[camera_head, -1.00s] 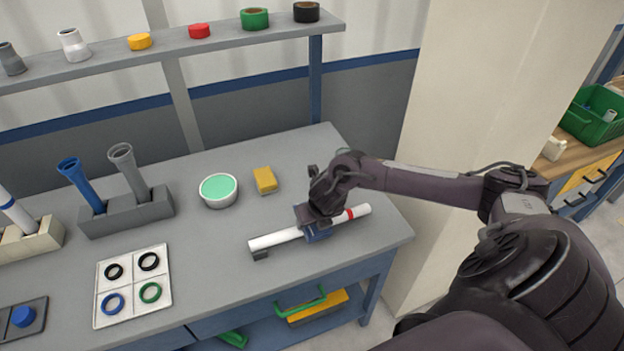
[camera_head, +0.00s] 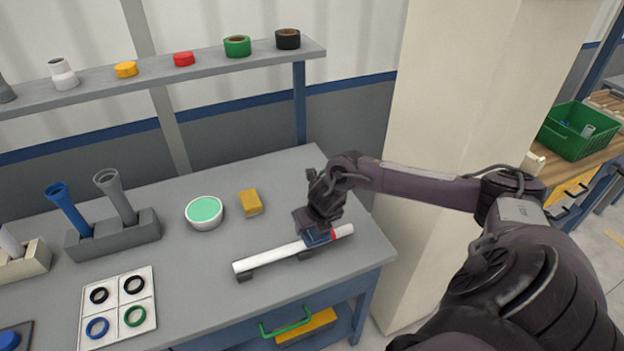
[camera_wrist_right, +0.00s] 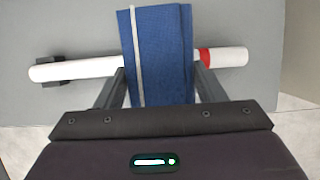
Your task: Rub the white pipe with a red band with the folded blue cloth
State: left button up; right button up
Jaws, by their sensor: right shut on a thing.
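The white pipe with a red band (camera_head: 283,253) lies across low dark supports near the right front of the workbench. Its red band shows at its right end, and the pipe also shows in the right wrist view (camera_wrist_right: 80,68). My right gripper (camera_head: 318,226) is over the pipe, near the band. It is shut on the folded blue cloth (camera_wrist_right: 160,50), which lies across the pipe just left of the band. The cloth (camera_head: 318,237) hides that stretch of pipe, and its contact underneath is hidden. My left gripper is not in view.
A yellow sponge-like block (camera_head: 250,202) and a bowl with green contents (camera_head: 204,212) stand behind the pipe. A grey holder (camera_head: 115,238) with two upright pipes and a tray of rings (camera_head: 118,308) are at left. A shelf (camera_head: 210,68) runs above the back.

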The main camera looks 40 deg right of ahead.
jog(key=r, duration=0.1)
jog(key=r+p, duration=0.1)
jog(key=shift+d+r, duration=0.3)
jog(key=shift+r, duration=0.05)
jog(key=shift+a+r+p, duration=0.2)
jog(key=shift+r+p, duration=0.15)
jog(key=shift+p, duration=0.05)
jog(key=shift+d+f, duration=0.1)
